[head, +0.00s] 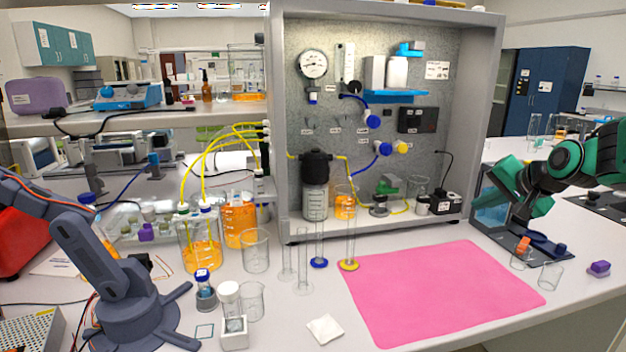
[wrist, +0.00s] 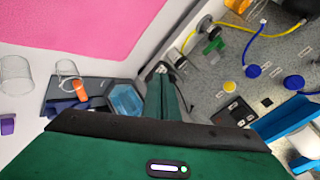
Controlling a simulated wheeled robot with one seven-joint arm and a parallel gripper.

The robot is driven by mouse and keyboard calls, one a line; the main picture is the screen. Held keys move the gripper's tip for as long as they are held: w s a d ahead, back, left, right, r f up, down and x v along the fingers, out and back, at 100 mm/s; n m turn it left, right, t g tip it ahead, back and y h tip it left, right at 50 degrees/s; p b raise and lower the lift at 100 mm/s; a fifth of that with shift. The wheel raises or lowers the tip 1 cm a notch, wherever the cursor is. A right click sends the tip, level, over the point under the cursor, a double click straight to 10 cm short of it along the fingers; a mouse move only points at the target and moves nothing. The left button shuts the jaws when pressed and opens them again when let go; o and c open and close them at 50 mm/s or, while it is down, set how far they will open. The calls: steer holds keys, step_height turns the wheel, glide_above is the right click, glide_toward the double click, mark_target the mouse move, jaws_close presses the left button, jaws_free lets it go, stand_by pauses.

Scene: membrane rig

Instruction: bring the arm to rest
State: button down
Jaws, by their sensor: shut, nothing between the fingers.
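My green and black arm reaches in from the right edge of the head view. My gripper (head: 508,176) hangs in the air by the right side of the membrane rig cabinet (head: 488,100). In the wrist view the green fingers of my gripper (wrist: 163,85) are together, with nothing seen between them. A blue clear-walled box (head: 489,205) stands below and behind the gripper; it also shows in the wrist view (wrist: 125,99). Whether the gripper touches the box or cabinet cannot be told.
A pink mat (head: 440,290) lies bare on the bench. Small beakers (head: 550,276), an orange-capped item (head: 523,244) and a purple block (head: 599,268) sit below my arm. Cylinders (head: 350,235) and orange bottles (head: 202,250) stand left. A grey desktop arm (head: 95,265) is at far left.

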steer(key=s+f+n+g, duration=0.1)
steer(key=s+f+g, duration=0.2)
steer(key=s, duration=0.9)
steer(key=s+f+n+g, duration=0.1)
steer(key=s+f+g, duration=0.3)
steer(key=s, duration=0.9)
steer(key=s+f+n+g, duration=0.1)
steer(key=s+f+g, duration=0.2)
steer(key=s, duration=1)
step_height(320, 180, down, 2)
steer(key=shift+a+f+n+h, duration=0.25)
steer(key=shift+a+n+h, duration=0.05)
steer(key=shift+a+h, duration=0.15)
steer(key=shift+w+f, duration=0.25)
steer(key=shift+w, duration=0.4)
